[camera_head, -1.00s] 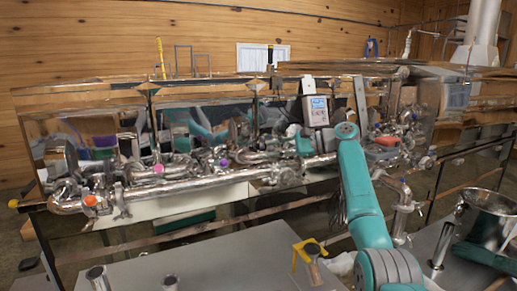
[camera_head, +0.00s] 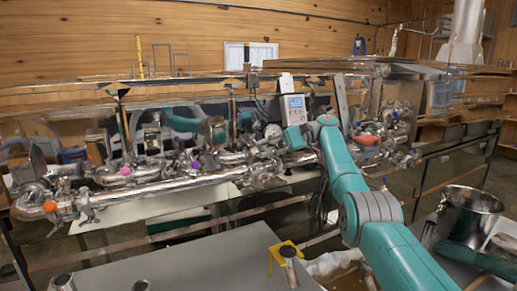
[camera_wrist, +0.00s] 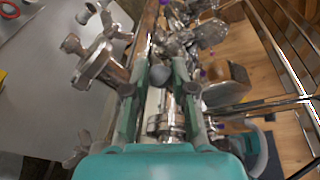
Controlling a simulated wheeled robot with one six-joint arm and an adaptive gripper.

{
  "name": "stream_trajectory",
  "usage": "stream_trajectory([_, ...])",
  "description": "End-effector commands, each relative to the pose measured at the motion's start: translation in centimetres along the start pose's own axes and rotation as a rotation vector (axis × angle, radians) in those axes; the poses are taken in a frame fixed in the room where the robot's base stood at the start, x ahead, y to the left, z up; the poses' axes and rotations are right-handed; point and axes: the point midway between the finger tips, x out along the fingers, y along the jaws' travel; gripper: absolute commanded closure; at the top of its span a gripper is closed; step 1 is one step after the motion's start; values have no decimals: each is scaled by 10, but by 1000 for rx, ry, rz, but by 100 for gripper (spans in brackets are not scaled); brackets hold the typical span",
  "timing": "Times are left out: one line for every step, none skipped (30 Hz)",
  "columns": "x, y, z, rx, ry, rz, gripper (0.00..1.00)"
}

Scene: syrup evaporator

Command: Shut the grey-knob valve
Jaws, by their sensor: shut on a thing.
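The grey knob (camera_wrist: 160,76) shows in the wrist view as a dull round cap between the two fingers of my gripper (camera_wrist: 161,70). The fingers stand on either side of it, and my gripper is shut on it. Below the knob in that view is a shiny metal pipe fitting (camera_wrist: 165,122), partly covered by my gripper. In the head view my wrist (camera_head: 295,137) is at the pipework in front of the evaporator, and the grey knob cannot be made out there. How far the valve is turned cannot be told.
Along the front pipe are an orange knob (camera_head: 50,206), a pink knob (camera_head: 125,170) and a purple knob (camera_head: 195,165). A control box (camera_head: 293,108) stands behind my wrist. A steel pot (camera_head: 470,213) is at the right.

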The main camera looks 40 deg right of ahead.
Motion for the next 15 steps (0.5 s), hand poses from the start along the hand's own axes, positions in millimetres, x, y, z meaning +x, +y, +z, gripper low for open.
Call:
stream_trajectory([0, 2, -1, 4, 2, 0, 100])
stream_trajectory([0, 2, -1, 4, 2, 0, 100])
stream_trajectory([0, 2, -2, 4, 2, 0, 100])
stream_trajectory([0, 2, -2, 4, 2, 0, 100])
stream_trajectory([0, 2, -2, 4, 2, 0, 100])
stream_trajectory([0, 2, -2, 4, 2, 0, 100])
stream_trajectory([0, 2, -2, 4, 3, 0, 100])
stream_trajectory([0, 2, -2, 4, 3, 0, 100])
stream_trajectory([0, 2, -2, 5, 3, 0, 68])
stream_trajectory([0, 2, -2, 5, 3, 0, 60])
stream_trajectory([0, 2, -2, 4, 3, 0, 53])
stream_trajectory([0, 1, -2, 4, 2, 0, 49])
stream_trajectory([0, 1, -1, 4, 2, 0, 49])
stream_trajectory([0, 1, -1, 3, 2, 0, 49])
stream_trajectory([0, 1, -1, 3, 2, 0, 49])
